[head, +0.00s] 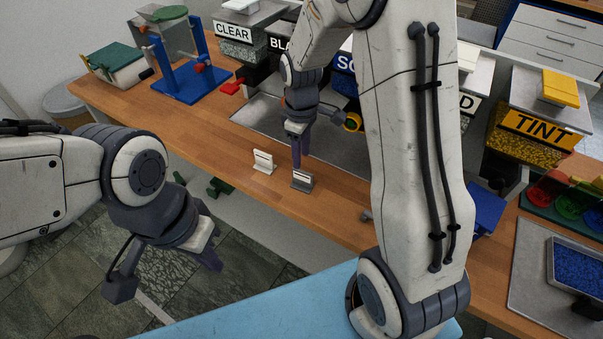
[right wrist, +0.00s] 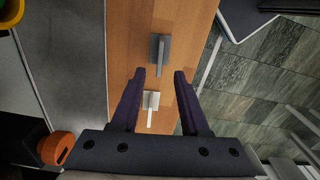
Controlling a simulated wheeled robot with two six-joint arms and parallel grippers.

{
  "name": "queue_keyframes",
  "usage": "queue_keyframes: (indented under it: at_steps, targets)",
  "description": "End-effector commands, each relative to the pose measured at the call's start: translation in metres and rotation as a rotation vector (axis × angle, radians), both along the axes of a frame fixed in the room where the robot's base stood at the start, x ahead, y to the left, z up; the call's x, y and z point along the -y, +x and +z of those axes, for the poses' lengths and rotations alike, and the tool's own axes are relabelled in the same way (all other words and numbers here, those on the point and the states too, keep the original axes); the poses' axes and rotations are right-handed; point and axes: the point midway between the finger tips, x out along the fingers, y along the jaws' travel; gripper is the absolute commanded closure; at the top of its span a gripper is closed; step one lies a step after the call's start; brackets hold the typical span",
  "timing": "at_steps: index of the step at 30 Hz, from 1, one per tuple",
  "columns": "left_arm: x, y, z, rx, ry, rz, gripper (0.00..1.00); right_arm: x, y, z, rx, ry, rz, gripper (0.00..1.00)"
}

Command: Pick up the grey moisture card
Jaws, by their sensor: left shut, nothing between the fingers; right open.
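The grey moisture card (head: 302,181) stands upright in a small holder near the front edge of the wooden bench. In the right wrist view the grey card (right wrist: 160,52) lies just beyond the fingertips, in line with the gap between them. My right gripper (head: 299,156) is open and empty, pointing down above and just behind the grey card; its fingers (right wrist: 160,76) also show in the wrist view. A white card (head: 263,162) stands to the left of the grey one, and shows lower between the fingers (right wrist: 150,101). My left gripper (head: 211,260) is shut and empty, in front of the bench.
A metal tray (head: 245,113) lies behind the cards. Labelled hoppers such as CLEAR (head: 235,42) and TINT (head: 541,125) line the back. A blue press stand (head: 190,82) is at the left. My right arm hides part of the bench right of the cards.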

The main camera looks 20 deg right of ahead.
Motion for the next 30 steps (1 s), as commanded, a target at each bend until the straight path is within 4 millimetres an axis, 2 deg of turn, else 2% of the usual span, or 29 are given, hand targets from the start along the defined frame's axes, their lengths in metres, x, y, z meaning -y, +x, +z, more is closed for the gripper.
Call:
queue_keyframes:
  at_steps: [3, 6, 13, 21, 30]
  targets:
    - [0.0, 0.0, 0.002, 0.0, 0.0, 0.0, 1.0, 0.001, -0.002, -0.021, -0.008, 0.0, 0.0, 0.55]
    - [0.0, 0.0, 0.003, 0.0, 0.0, 0.0, 1.0, 0.001, -0.002, -0.034, -0.004, 0.0, -0.001, 0.55]
    - [0.0, 0.0, 0.008, 0.0, 0.0, 0.0, 1.0, 0.002, -0.002, -0.051, -0.006, 0.0, -0.002, 0.55]
    - [0.0, 0.0, 0.016, 0.0, 0.0, 0.0, 1.0, 0.004, -0.002, -0.089, -0.005, 0.001, -0.002, 0.55]
    - [0.0, 0.0, 0.016, 0.0, 0.0, 0.0, 1.0, 0.004, -0.002, -0.095, -0.001, 0.0, -0.002, 0.55]
